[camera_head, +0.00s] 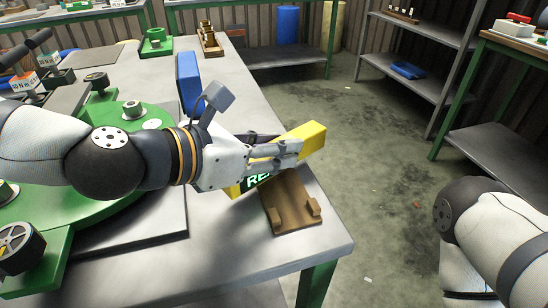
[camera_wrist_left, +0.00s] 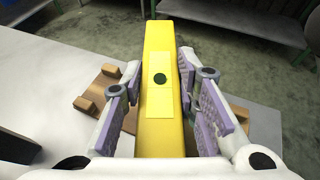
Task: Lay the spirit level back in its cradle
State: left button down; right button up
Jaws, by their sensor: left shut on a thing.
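The spirit level is a yellow bar (camera_head: 312,136) held by my left gripper (camera_head: 288,152) over the right part of the bench. In the left wrist view the level (camera_wrist_left: 160,108) runs lengthwise between the purple-padded fingers, with a dark round spot on its top. My left gripper (camera_wrist_left: 164,108) is shut on it. The brown cradle (camera_head: 288,207), with small raised blocks, lies beneath the level near the bench's front right corner. Its far part is hidden by the level and gripper. Whether the level touches the cradle is not clear. My right gripper is out of view.
A green fixture (camera_head: 85,232) fills the left of the bench (camera_head: 215,243). A blue upright part (camera_head: 187,80) stands behind my left wrist. The floor (camera_head: 385,150) right of the bench is open, and a grey shelf (camera_head: 437,88) stands beyond.

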pick_arm(q)
notch_tip(320, 180, down, 2)
jog(key=shift+f, duration=0.1)
jog(key=shift+r, duration=0.2)
jog(key=shift+f, duration=0.15)
jog(key=c, duration=1.2)
grip_release()
jog(key=shift+c, duration=0.2)
